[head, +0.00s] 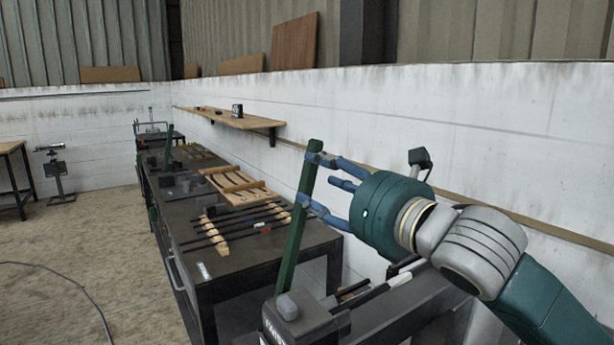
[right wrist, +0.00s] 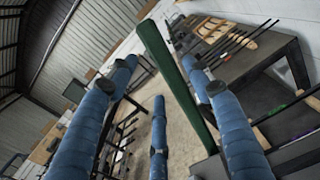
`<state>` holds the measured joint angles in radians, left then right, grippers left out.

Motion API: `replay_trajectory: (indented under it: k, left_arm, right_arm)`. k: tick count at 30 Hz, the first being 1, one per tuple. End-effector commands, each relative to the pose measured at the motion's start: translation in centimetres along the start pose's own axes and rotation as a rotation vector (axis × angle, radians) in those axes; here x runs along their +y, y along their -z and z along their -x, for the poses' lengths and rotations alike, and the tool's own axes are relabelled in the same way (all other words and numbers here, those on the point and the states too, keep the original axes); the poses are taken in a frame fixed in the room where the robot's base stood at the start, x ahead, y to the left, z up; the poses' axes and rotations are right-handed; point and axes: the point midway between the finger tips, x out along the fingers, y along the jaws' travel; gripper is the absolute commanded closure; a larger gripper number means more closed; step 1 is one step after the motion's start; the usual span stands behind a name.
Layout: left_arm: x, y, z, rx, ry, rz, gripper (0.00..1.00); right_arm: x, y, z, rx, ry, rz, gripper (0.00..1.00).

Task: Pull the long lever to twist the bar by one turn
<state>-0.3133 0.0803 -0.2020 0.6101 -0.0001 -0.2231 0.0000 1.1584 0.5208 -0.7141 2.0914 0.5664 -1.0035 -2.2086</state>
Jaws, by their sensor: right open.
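The long green lever (head: 297,220) stands upright with a slight tilt on a dark machine (head: 300,322) at the bottom of the head view. My right gripper (head: 310,180) is open at the lever's upper part, its blue fingers coming in from the right. One fingertip is near the lever's top and another lower down; I cannot tell whether they touch it. In the right wrist view, the lever (right wrist: 178,85) runs diagonally between the spread blue fingers. A bar (head: 375,293), partly dark and partly pale, extends right from the machine. My left gripper is not in view.
A dark workbench (head: 205,300) holds several dark rods (head: 235,222) and a wooden rack (head: 238,186). Another green lever (head: 168,148) stands farther back. A white wall (head: 480,120) with a wooden shelf (head: 232,118) runs along the right. The floor at left is mostly clear.

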Motion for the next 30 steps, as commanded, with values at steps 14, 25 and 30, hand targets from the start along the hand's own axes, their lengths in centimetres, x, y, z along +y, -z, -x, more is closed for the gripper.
replay_trajectory:
  k: [14,25,30]
  left_arm:
    - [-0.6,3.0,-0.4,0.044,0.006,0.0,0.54]
    - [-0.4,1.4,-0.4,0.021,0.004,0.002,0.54]
    - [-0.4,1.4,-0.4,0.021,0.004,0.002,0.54]
  right_arm:
    - [0.0,-0.1,-5.0,-0.001,0.0,0.001,0.5]
    - [0.0,-0.1,-5.0,-0.001,0.0,0.0,0.82]
    - [-0.1,-0.1,-5.0,-0.001,0.001,0.0,1.0]
